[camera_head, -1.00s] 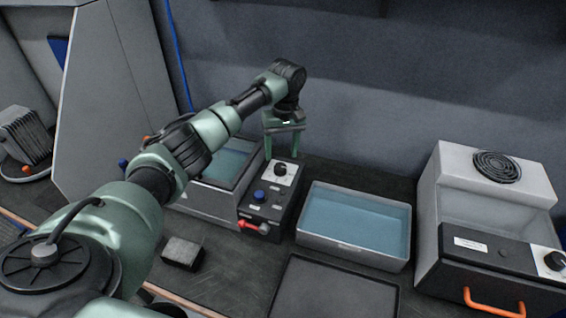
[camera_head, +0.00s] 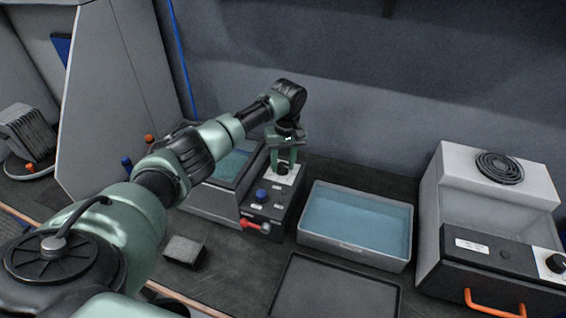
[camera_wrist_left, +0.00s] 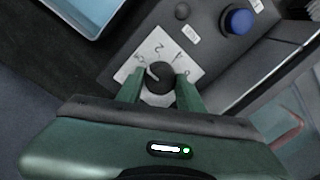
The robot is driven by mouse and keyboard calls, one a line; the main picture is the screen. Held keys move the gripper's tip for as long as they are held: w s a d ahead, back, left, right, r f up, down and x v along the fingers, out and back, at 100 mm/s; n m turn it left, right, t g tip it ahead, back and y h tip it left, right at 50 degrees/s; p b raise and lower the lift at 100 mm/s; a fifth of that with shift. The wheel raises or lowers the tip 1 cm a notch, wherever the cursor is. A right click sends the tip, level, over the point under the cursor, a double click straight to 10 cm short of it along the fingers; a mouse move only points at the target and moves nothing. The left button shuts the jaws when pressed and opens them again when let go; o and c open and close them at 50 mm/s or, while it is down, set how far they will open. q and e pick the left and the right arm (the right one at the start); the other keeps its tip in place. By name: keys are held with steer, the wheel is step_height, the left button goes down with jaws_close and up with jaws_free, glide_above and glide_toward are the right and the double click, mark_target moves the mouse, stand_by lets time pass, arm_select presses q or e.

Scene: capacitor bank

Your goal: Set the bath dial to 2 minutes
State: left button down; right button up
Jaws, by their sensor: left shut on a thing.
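The bath dial is a black knob (camera_head: 283,168) on a white scale plate (camera_head: 290,183) at the back of the dark control box. It also shows in the left wrist view (camera_wrist_left: 158,77), where the plate (camera_wrist_left: 159,50) bears marks, one of them a 2. My left gripper (camera_head: 283,166) points down from above, its green fingers on either side of the knob and shut on it. In the left wrist view the fingers (camera_wrist_left: 160,88) flank the knob, and its light pointer mark lies toward the upper left. My right gripper is not in view.
The control box also carries a blue button (camera_head: 261,195) and a red lever (camera_head: 254,225). A water bath (camera_head: 232,165) stands left of it, a water tray (camera_head: 356,222) right. A machine with an orange handle (camera_head: 494,304) stands far right. A small grey block (camera_head: 184,250) lies in front.

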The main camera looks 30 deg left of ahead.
arm_select(q)
steer(key=shift+r+m+p, duration=0.2)
steer(key=shift+m+p, duration=0.7)
steer(key=shift+p, duration=0.25)
steer(key=shift+m+p, duration=0.75)
steer(key=shift+m, duration=0.05)
steer(key=shift+m+p, duration=0.8)
steer(key=shift+m, duration=0.4)
steer(key=shift+f+m+t+p, duration=0.15)
steer(key=shift+m+p, duration=0.2)
steer(key=shift+m, duration=0.35)
steer(key=shift+m+t+p, duration=0.15)
steer(key=shift+m+p, duration=0.2)
steer(key=shift+m, duration=0.35)
steer(key=c, duration=0.9)
jaws_free()
steer(key=shift+s, duration=0.1)
